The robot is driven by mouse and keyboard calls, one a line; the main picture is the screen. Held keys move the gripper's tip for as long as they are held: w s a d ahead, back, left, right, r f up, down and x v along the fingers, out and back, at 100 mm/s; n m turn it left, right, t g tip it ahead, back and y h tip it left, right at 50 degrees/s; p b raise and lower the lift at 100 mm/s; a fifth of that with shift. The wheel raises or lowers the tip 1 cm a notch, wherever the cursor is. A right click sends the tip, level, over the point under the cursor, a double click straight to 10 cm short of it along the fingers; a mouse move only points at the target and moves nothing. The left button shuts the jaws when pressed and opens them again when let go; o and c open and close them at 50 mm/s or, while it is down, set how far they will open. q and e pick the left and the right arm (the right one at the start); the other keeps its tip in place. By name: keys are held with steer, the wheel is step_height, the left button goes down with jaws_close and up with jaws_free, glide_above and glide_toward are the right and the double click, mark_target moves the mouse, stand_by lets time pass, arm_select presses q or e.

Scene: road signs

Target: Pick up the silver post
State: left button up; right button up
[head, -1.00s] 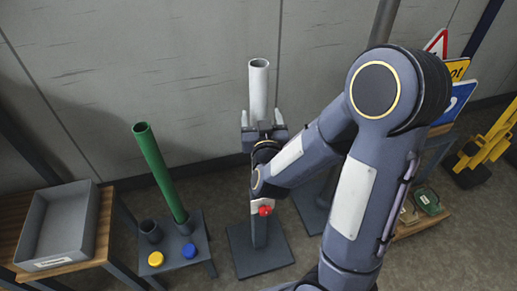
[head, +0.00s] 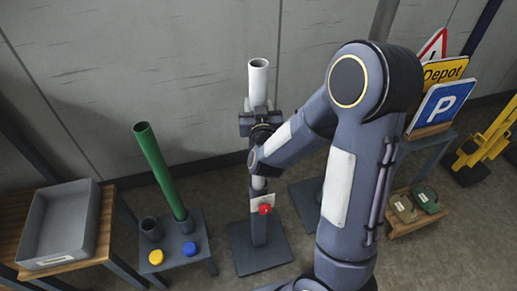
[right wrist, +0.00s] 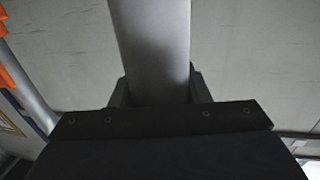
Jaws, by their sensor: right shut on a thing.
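The silver post (head: 258,82) stands upright in a dark socket with a flat base plate (head: 262,258). A red knob (head: 265,209) and a pale label are on the socket's front. My right gripper (head: 260,110) is shut on the post below its open top. In the right wrist view the post (right wrist: 150,50) runs up between the two dark fingers. The gripper and forearm hide part of the post's middle. My left gripper is not in view.
A green post (head: 158,168) leans in a low stand with yellow and blue caps. A grey tray (head: 92,232) sits on a wooden table to the left. Signs (head: 439,105) stand at right beside a yellow frame (head: 486,145). The wall is close behind.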

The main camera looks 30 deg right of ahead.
jaws_close()
steer(key=shift+r, duration=0.1)
step_height(320, 180, up, 18)
steer(key=p, duration=0.4)
stand_by(0.3)
